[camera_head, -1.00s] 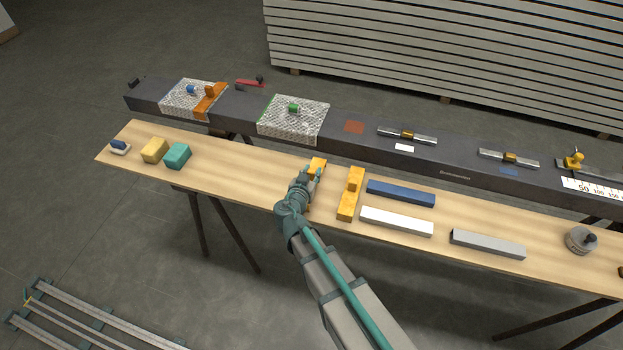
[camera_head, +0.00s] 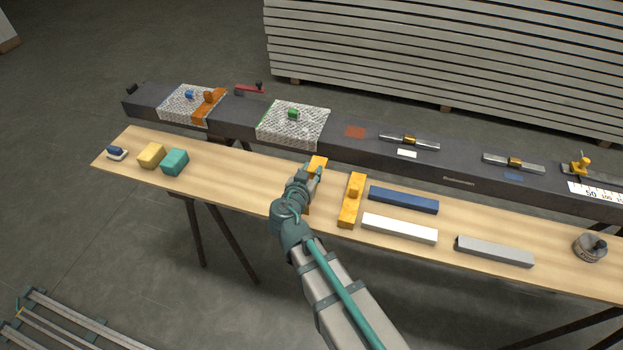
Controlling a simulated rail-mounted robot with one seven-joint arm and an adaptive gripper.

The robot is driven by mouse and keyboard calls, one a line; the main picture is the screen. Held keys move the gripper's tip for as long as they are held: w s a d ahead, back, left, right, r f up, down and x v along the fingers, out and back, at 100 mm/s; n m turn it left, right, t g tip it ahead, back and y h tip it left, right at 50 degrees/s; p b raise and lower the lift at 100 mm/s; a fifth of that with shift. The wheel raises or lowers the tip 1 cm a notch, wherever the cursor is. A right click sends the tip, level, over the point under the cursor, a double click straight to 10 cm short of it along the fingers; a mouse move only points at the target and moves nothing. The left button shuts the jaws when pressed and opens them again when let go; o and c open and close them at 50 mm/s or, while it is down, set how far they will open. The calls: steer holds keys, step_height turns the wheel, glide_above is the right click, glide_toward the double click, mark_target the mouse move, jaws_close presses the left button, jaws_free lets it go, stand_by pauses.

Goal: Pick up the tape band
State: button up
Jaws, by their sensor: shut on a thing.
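A yellow-orange piece, apparently a tape band (camera_head: 318,163), shows at the tip of my gripper (camera_head: 316,173), near the back edge of the wooden table in the head camera view. My gripper is shut on it, and my wrist and fingers hide much of it. I cannot tell whether it touches the table. A similar yellow-orange band with a raised block (camera_head: 350,207) lies on the table just right of my gripper. A darker orange band (camera_head: 210,104) lies across the left mesh sheet on the dark beam.
The wooden table (camera_head: 240,172) also holds a blue bar (camera_head: 403,200), a white bar (camera_head: 399,229), a grey bar (camera_head: 494,251), and yellow (camera_head: 151,155) and teal (camera_head: 175,162) blocks. The dark beam (camera_head: 240,136) stands close behind it.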

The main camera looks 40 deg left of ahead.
steer(key=s+d+r+b, duration=0.5)
steer(key=s+b, duration=0.2)
steer(key=b, duration=0.1)
steer(key=shift+s, duration=0.2)
steer(key=s+d+r+b, duration=0.1)
steer(key=b, duration=0.6)
steer(key=shift+s+d, duration=0.15)
